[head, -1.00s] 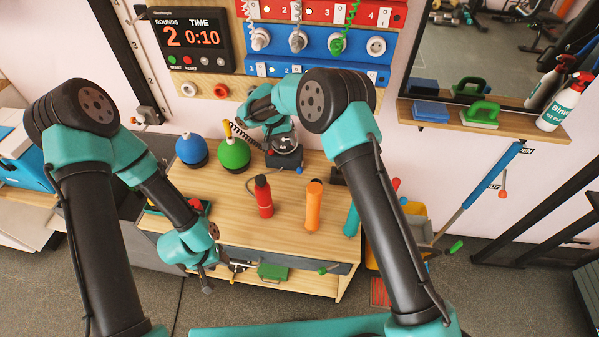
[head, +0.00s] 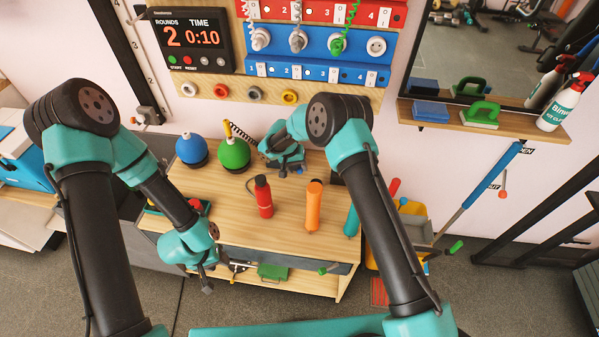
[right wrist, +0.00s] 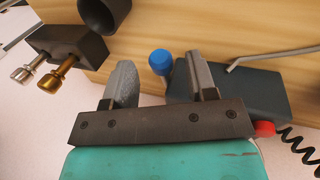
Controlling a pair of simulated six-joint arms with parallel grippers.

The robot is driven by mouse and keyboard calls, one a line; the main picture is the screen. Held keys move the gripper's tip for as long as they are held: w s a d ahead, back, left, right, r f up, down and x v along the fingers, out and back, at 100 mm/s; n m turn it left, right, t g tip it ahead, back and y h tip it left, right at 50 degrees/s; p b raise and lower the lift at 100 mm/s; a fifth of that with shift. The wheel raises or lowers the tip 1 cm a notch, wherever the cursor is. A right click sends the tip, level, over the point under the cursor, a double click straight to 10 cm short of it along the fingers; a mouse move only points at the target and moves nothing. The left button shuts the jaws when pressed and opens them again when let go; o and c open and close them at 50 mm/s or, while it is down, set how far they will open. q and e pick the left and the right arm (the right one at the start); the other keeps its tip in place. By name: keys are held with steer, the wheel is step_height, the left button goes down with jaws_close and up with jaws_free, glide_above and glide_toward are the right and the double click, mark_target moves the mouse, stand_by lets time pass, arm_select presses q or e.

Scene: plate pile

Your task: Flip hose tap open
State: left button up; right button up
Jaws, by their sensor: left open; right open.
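In the right wrist view, a dark block with a blue-knobbed stem (right wrist: 162,62) and a red button (right wrist: 264,128) lies against the wood, with a coiled black hose beside it; it looks like the hose tap, but I cannot be certain. My right gripper (right wrist: 163,84) is open, with the blue knob in view between its fingers, closer to the right finger. Contact cannot be told. In the head view, my right gripper (head: 288,170) is over the back of the wooden cabinet and hides most of the block. My left gripper (head: 213,278) is open and empty at the cabinet's front.
A red bottle (head: 263,198) and an orange one (head: 314,205) stand nearer the front. A dark fitting with brass and silver ends (right wrist: 62,52) is left in the wrist view.

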mark_target(298, 170)
steer(key=shift+x, duration=1.5)
jaws_close()
